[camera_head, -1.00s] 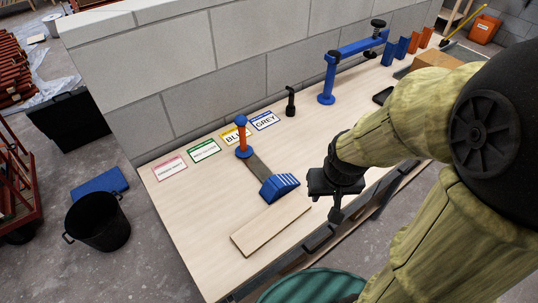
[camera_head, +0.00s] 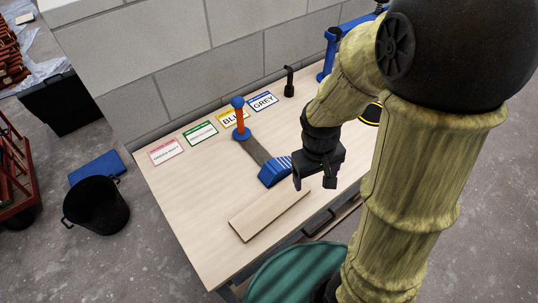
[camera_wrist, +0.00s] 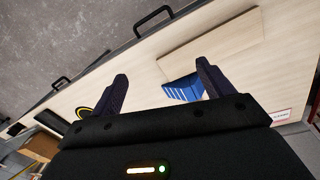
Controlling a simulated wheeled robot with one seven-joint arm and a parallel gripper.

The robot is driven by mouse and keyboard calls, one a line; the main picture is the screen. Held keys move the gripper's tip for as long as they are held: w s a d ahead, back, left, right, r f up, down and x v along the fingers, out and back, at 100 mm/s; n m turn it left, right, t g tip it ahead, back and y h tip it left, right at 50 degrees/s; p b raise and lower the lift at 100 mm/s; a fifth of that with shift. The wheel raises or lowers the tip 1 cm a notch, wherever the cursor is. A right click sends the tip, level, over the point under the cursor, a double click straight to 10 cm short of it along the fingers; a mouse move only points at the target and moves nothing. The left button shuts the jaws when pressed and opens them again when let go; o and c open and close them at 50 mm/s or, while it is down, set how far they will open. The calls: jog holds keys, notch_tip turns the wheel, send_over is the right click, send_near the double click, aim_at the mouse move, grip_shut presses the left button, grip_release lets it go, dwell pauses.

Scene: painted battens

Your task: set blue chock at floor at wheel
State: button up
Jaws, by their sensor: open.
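The blue chock (camera_head: 275,171), a wedge with white stripes, rests on the workbench at the front end of a dark grey strip. My gripper (camera_head: 314,182) is open and empty, just right of the chock, with its fingers pointing down. In the wrist view the chock (camera_wrist: 182,90) shows between the fingers, close to the right one, which partly hides it. I cannot tell whether they touch. A red cart (camera_head: 20,190) stands on the floor at the left edge; I cannot make out a wheel clearly.
A bare batten (camera_head: 268,214) lies in front of the chock. An orange post with blue ends (camera_head: 239,118) stands behind it, near label cards (camera_head: 201,134). A black bucket (camera_head: 96,207) and blue mat (camera_head: 95,167) are on the floor left of the workbench (camera_head: 170,185).

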notch_tip(320, 180, down, 6)
jog(key=w+a+n+g+h, duration=0.1)
jog(key=w+n+g+h, duration=0.1)
jog(key=n+h, duration=0.3)
jog(key=n+t+h+b, duration=0.3)
jog(key=n+t+h, duration=0.75)
jog(key=n, duration=0.55)
send_over(272, 169)
jog(key=s+v, duration=0.1)
jog(key=v, duration=0.3)
notch_tip(272, 169, down, 4)
jog(key=shift+w+r+t+y, duration=0.1)
jog(key=shift+t+y, duration=0.45)
jog(key=shift+y, duration=0.3)
jog(key=shift+a, duration=0.1)
notch_tip(272, 169, down, 7)
jog(key=shift+f+p, duration=0.2)
jog(key=shift+p, duration=0.6)
jog(key=shift+w+d+f, duration=0.1)
jog(key=shift+d+f, duration=0.15)
jog(key=shift+w+d, duration=0.2)
jog(key=shift+d, duration=0.1)
